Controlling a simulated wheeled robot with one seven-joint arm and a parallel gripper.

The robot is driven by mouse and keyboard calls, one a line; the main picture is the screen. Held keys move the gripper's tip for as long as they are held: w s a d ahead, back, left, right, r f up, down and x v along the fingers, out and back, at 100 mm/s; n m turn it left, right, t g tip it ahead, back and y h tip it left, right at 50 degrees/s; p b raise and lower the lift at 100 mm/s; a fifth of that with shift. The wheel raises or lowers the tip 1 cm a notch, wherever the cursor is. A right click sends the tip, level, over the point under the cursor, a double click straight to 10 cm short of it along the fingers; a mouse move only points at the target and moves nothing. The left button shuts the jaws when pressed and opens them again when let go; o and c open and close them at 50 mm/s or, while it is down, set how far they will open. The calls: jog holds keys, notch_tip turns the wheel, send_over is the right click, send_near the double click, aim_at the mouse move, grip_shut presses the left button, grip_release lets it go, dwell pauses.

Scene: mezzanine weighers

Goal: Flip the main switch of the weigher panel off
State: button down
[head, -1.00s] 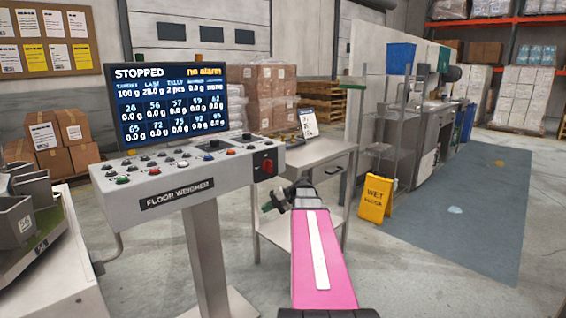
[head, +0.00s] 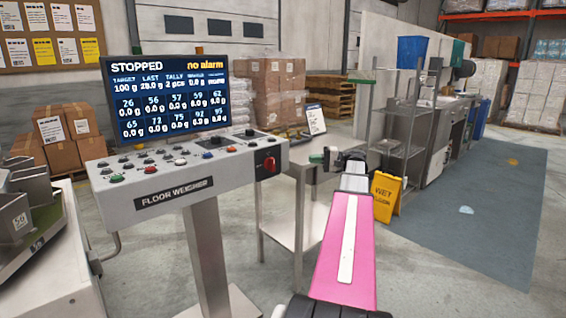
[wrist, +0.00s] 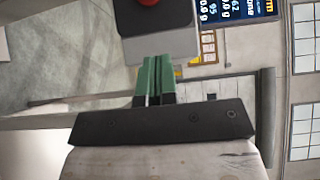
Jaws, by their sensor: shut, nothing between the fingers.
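The weigher panel (head: 120,190) is a grey console on a post, labelled FLOOR WEIGHER. Its main switch (head: 269,164) is a red rotary knob on a black plate at the right end of the front face. My gripper (head: 318,158) is to the right of the switch in the head view, at about its height and apart from it. In the wrist view the green fingers (wrist: 154,78) are shut together and empty. The red knob (wrist: 147,3) is cut off by the top edge there, beyond the fingertips.
The screen (head: 170,95) above the panel reads STOPPED and no alarm. A small steel table (head: 300,172) stands right behind the panel, and a yellow wet-floor sign (head: 387,197) is farther right. A weigher machine (head: 35,225) is at left. Floor at right is open.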

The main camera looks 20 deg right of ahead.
jog(key=shift+a, duration=0.1)
send_near(271, 165)
jog(key=w+a+r, duration=0.1)
jog(key=w+a, duration=0.2)
jog(key=w, duration=0.1)
jog(key=shift+s+a+r, duration=0.1)
jog(key=shift+a+r, duration=0.05)
jog(key=shift+a, duration=0.55)
